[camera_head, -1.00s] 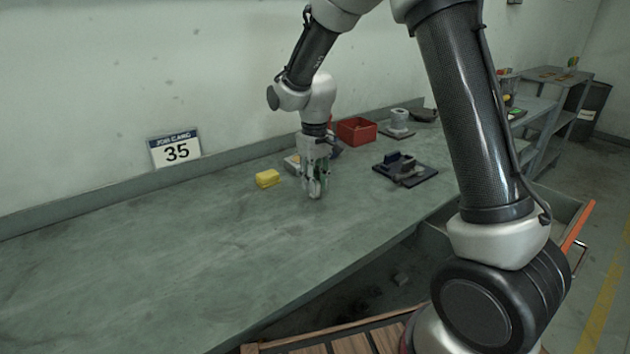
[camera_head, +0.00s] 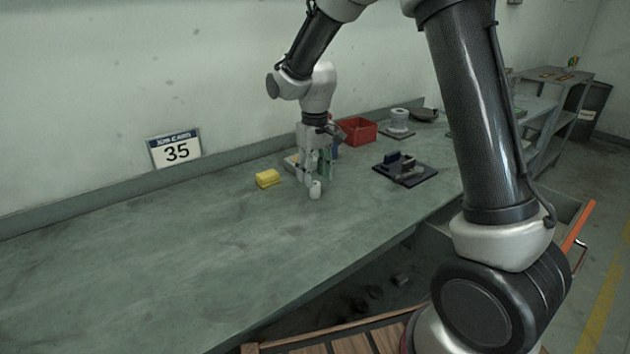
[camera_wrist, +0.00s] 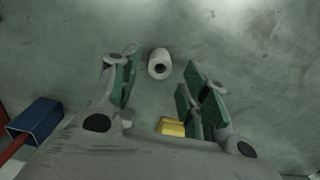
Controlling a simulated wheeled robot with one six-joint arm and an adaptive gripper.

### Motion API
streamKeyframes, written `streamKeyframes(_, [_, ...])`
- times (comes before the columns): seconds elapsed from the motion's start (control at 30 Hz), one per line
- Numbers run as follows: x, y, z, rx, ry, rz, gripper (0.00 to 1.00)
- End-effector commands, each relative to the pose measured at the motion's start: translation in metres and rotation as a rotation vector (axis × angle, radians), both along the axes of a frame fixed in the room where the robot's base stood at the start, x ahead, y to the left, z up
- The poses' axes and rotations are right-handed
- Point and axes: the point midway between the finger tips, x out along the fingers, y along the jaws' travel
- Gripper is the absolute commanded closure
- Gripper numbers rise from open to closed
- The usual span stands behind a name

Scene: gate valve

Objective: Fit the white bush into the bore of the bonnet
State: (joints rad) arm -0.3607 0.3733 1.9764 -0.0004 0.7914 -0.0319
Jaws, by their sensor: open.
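The white bush (camera_head: 315,189) is a small hollow cylinder on the green bench, seemingly upright. In the wrist view the bush (camera_wrist: 160,64) shows its dark hole, just beyond and between the fingertips. My gripper (camera_head: 315,179) is open and empty, pointing down just above and behind the bush. Its green-padded fingers (camera_wrist: 163,82) stand apart to either side in the wrist view, not touching the bush. A dark fixture (camera_head: 405,170) on a black base plate stands to the right. I cannot tell whether the part in it is the bonnet.
A yellow block (camera_head: 268,178) lies left of my gripper. A red bin (camera_head: 356,131) and a grey flanged part (camera_head: 399,120) on a plate stand farther back. Items behind my gripper are partly hidden. The bench's left and front are clear. An open drawer (camera_head: 380,283) sits below the front edge.

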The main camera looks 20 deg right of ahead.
Motion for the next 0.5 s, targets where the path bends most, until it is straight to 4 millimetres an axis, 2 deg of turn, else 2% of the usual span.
streamKeyframes(0.1, [0.001,0.0,0.029,0.002,-0.006,0.0,0.55])
streamKeyframes(0.3, [0.0,0.0,0.071,0.001,-0.002,0.0,0.55])
streamKeyframes(0.5, [0.0,0.0,0.092,0.0,0.0,0.0,0.55])
